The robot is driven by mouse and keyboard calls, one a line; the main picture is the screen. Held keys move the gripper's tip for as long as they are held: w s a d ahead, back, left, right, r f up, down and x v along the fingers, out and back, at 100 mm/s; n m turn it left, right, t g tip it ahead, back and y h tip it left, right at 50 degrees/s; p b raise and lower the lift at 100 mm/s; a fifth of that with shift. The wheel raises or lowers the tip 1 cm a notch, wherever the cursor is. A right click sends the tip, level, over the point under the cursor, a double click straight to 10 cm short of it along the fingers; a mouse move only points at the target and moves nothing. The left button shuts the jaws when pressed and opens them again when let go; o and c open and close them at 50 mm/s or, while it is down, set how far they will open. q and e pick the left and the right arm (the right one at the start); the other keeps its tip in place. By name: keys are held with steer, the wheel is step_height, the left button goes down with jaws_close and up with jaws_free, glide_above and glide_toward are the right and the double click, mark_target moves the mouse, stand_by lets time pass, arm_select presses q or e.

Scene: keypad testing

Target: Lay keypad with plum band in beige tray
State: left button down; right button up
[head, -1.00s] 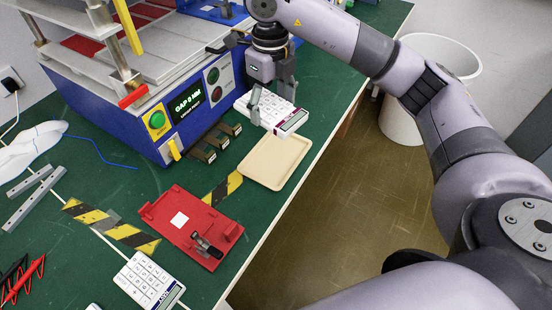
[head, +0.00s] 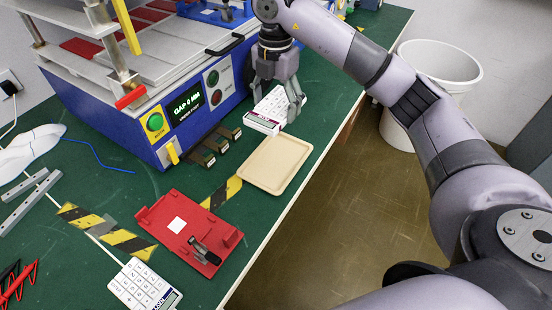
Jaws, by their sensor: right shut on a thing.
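My right gripper (head: 280,103) is shut on the white keypad with the plum band (head: 264,124), behind the beige tray. Its fingers straddle the keypad and hide part of its keys. The keypad's banded end points toward the front left, and it appears held just above the green bench. The beige tray (head: 274,164) lies empty near the bench's right edge, in front of the keypad. My left gripper is not in view.
A second white keypad (head: 140,284) with a dark blue band lies at the front. A red fixture (head: 188,232) with a black clamp sits left of the tray. The blue press (head: 130,118) stands behind. A white bin (head: 432,75) is on the floor.

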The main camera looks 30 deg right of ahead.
mark_target(276, 163)
step_height(276, 163, down, 18)
steer(key=shift+f+p, duration=0.1)
steer(key=shift+p, duration=0.35)
steer(key=o, duration=1.2)
steer(key=shift+o, duration=0.2)
step_height(276, 163, up, 12)
steer(key=shift+b, duration=0.45)
